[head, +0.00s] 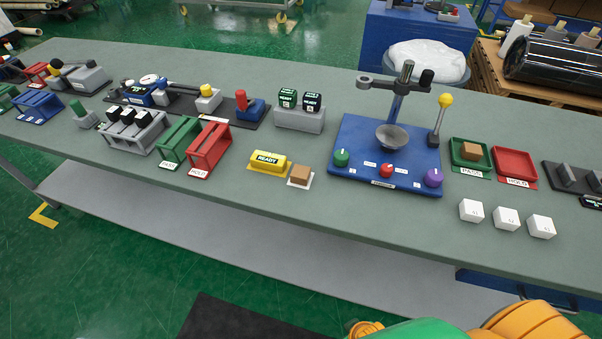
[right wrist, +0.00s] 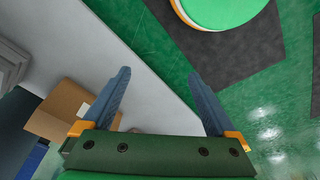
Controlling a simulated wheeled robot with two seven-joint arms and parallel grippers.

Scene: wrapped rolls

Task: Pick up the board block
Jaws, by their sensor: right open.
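Two small brown blocks lie on the grey-green bench in the head view. One brown block (head: 300,172) sits on a white pad beside the yellow READY block. The other brown block (head: 471,151) sits in the green PASS tray (head: 458,165). No label shows which one is the board block. My right gripper (right wrist: 158,74) is open in the right wrist view, with nothing between its fingers. It is over the floor and a grey surface, and no brown block shows near its fingertips. My left gripper is not in view.
A blue fixture (head: 350,135) with a post and a yellow-knobbed lever stands between the brown blocks. Several white cubes (head: 506,218) lie near the front edge. A red tray (head: 515,165) is beside the green tray. A cardboard box (right wrist: 62,110) shows left of my right gripper.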

